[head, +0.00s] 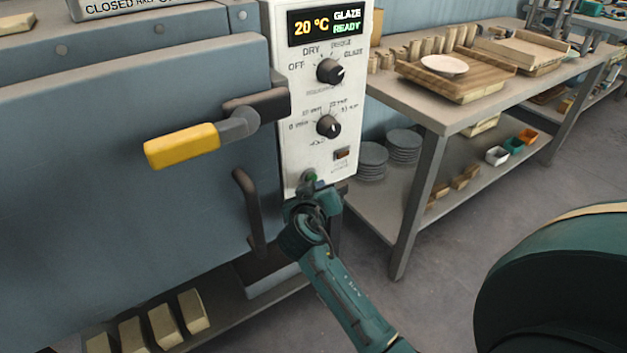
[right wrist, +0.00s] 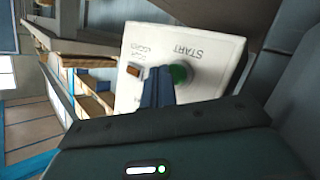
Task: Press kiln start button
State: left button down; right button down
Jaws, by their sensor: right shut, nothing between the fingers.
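The white control panel (head: 305,100) on the front of the blue-grey kiln (head: 130,120) has a display (head: 322,27) reading 20 °C, GLAZE, READY. The green start button (right wrist: 181,73), marked START, is in the right wrist view near the panel's lower edge. My right gripper (head: 309,184) is shut and empty at the bottom of the panel. In the right wrist view its blue fingertips (right wrist: 158,82) are close beside the button and overlap its edge. I cannot tell whether they touch it. In the head view the gripper largely hides the button. My left gripper is not in view.
Two black knobs (head: 330,71) and a small brown-red switch (head: 342,154) are on the panel. A yellow-gripped door handle (head: 182,146) and a dark vertical bar (head: 249,212) stick out left of my arm. A workbench (head: 448,112) stands to the right, with open floor before it.

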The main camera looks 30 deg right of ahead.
jog(key=shift+w+a+r, duration=0.2)
jog(key=shift+w+a, duration=0.15)
jog(key=shift+w, duration=0.35)
dwell(1.2)
jog(key=shift+s+a, duration=0.15)
jog(key=shift+a, duration=0.05)
jog(key=shift+s+a+f, duration=0.15)
jog(key=shift+f, duration=0.05)
jog(key=shift+s+d+p, duration=0.2)
jog(key=shift+s+p, duration=0.5)
jog(key=shift+s, duration=2.05)
jog(key=shift+f, duration=0.1)
